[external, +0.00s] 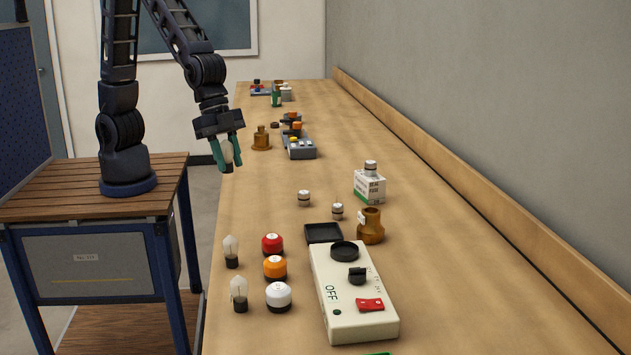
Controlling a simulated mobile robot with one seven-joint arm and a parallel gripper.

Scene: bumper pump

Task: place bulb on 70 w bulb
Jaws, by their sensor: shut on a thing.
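My gripper (228,155) hangs above the left edge of the long wooden table. Its green fingers are shut on a bulb (228,153) with clear glass and a dark base pointing down. Two similar bulbs stand upright on the table at the front left, one farther back (231,250) and one nearer (239,293). No wattage marking is readable on any bulb, so I cannot tell which is the 70 W one. My gripper is well behind and above these two bulbs.
Red (272,244), orange (275,267) and white (278,295) domed caps stand right of the bulbs. A cream switch box (350,290) lies farther right, near a black tray (323,233) and brass fitting (371,228). A grey device (299,147) stands behind. The table's left-middle is clear.

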